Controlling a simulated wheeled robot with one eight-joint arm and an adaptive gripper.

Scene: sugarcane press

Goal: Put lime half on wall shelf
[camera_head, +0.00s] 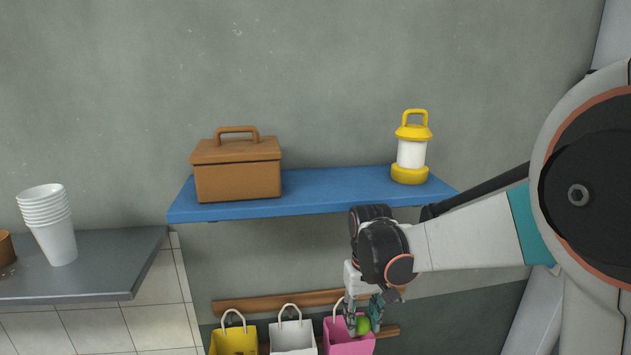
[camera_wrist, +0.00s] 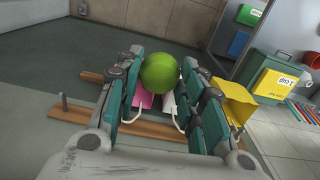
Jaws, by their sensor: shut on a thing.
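The lime half (camera_head: 362,326) is green and round, held between the fingers of my gripper (camera_head: 363,316). In the wrist view the lime half (camera_wrist: 174,74) sits at the fingertips of my gripper (camera_wrist: 172,84), with a finger on each side. Its cut face does not show. The wall shelf (camera_head: 330,186) is a blue board on the grey wall. My gripper is below the shelf's front edge, towards its right part, in front of a pink bag.
A brown box (camera_head: 237,170) stands on the shelf's left part and a yellow-white lantern (camera_head: 411,148) near its right end. The shelf between them is clear. Yellow (camera_head: 234,341), white (camera_head: 292,338) and pink (camera_head: 347,341) bags hang below. Stacked cups (camera_head: 51,222) stand on the left counter.

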